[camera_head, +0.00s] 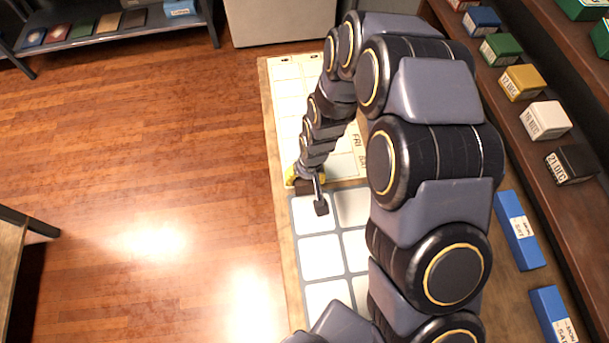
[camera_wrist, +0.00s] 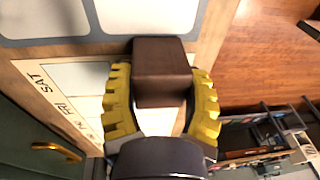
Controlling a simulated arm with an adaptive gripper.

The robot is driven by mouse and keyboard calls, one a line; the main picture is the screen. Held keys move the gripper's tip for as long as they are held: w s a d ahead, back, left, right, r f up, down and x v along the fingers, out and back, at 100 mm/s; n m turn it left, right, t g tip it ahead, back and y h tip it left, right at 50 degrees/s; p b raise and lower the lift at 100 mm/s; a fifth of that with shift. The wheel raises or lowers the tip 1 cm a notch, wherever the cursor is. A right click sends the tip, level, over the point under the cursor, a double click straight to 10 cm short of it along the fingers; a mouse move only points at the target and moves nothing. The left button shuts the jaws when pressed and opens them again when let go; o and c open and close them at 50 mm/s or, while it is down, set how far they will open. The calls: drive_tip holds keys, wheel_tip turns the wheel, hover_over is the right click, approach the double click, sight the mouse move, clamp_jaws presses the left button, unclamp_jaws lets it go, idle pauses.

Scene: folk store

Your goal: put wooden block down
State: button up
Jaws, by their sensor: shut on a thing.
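The wooden block (camera_wrist: 162,72) is dark brown and box-shaped. In the wrist view it sits between the two yellow ridged fingers of my gripper (camera_wrist: 163,95), which are shut on it. In the head view my gripper (camera_head: 303,181) is over the left part of the table, near the border between the calendar sheet (camera_head: 288,115) and the grid of white tiles (camera_head: 321,257). A small brown part of the block (camera_head: 304,188) shows there; most of it is hidden by the gripper. I cannot tell whether the block touches the surface.
Shelves on the right hold several coloured boxes, including a green box (camera_head: 501,49) and a black box (camera_head: 570,164). Two blue boxes (camera_head: 519,230) (camera_head: 553,314) lie below them. My arm covers much of the table. Wooden floor (camera_head: 150,150) is open to the left.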

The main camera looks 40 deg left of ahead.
drive_tip(key=shift+f, duration=0.1)
drive_tip(key=o, duration=1.1)
drive_tip(key=r, duration=0.3)
drive_tip(key=d+r, duration=0.1)
drive_tip(key=r, duration=0.7)
drive_tip(key=shift+d, duration=0.25)
drive_tip(key=shift+d+r, duration=0.15)
drive_tip(key=shift+r, duration=0.45)
